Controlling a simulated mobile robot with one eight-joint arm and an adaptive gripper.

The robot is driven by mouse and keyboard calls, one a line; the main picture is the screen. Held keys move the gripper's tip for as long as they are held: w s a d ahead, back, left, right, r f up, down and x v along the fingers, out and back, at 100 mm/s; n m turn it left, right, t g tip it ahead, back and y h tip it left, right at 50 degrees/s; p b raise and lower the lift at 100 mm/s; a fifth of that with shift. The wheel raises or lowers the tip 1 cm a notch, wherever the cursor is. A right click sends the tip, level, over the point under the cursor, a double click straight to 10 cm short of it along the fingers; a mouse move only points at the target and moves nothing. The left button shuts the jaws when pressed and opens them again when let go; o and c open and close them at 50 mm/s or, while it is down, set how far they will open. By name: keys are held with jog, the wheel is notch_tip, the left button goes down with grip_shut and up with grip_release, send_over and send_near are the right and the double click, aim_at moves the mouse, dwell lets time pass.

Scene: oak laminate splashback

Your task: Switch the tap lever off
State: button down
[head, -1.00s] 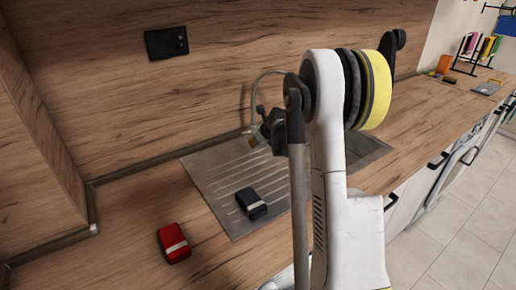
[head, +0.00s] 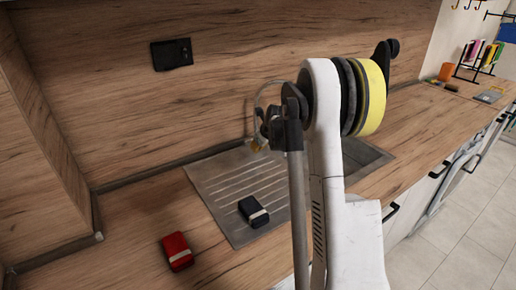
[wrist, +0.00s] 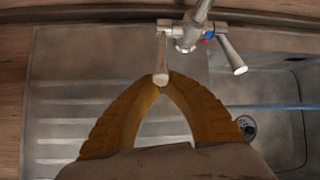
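The tap (wrist: 187,32) shows at the top of the wrist view, with a pale lever (wrist: 162,52) pointing down on its left and another lever (wrist: 232,56) slanting down on its right. My gripper (wrist: 158,86) has ochre fingers that meet at their tips. The tips are at the lower end of the left lever and overlap it in the picture; I cannot tell whether they touch. In the head view my gripper (head: 259,145) is over the sink, beside the curved tap spout (head: 258,96). My arm hides most of the tap there.
The metal sink (head: 215,185) has a ribbed drainer and a basin (wrist: 285,105) on the right. A dark blue box with a pale band (head: 252,211) lies on the drainer. A red box (head: 177,252) lies on the worktop. A black wall socket (head: 171,54) is on the splashback.

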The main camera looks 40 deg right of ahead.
jog(key=r+g+p, duration=0.1)
jog(key=w+r+p, duration=0.1)
jog(key=shift+r+g+p, duration=0.2)
jog(key=shift+g+p, duration=0.1)
jog(key=shift+g, duration=0.1)
jog(key=shift+w+r+g+p, duration=0.65)
jog(key=shift+r+g+p, duration=0.2)
jog(key=shift+g+p, duration=0.2)
jog(key=shift+w+r+p, duration=0.55)
jog(key=shift+w+r, duration=0.05)
jog(key=shift+w, duration=0.2)
jog(key=shift+d, duration=0.1)
